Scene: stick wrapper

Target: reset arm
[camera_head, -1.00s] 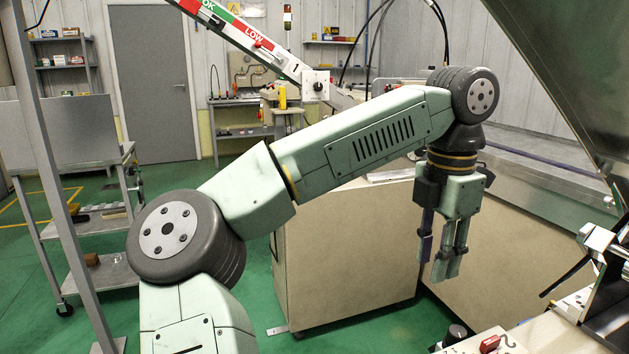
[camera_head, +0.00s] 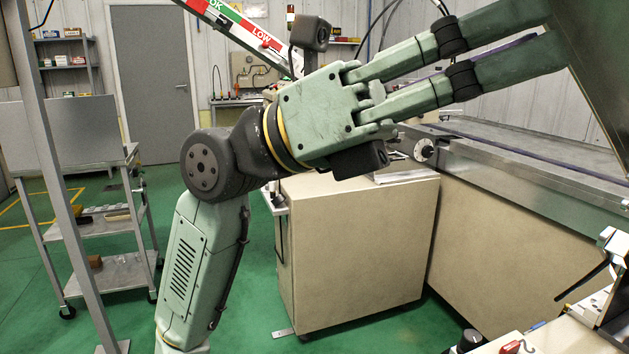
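My gripper (camera_head: 545,40) is in the upper right of the head view, large and close to the camera. Its pale green palm and two long fingers point right and slightly up. The fingers have black bands and run side by side with a gap between them. I see nothing held in the gap. The fingertips lie near the dark slanted panel and the top edge of the picture, so their ends are not clear. My arm rises from the lower left and bends at a dark wrist joint.
A dark slanted panel (camera_head: 603,75) fills the upper right corner. A beige cabinet (camera_head: 360,250) and a grey machine bed (camera_head: 520,170) stand behind and below my gripper. A metal cart (camera_head: 110,270) stands at left. Green floor is bare between cart and cabinet.

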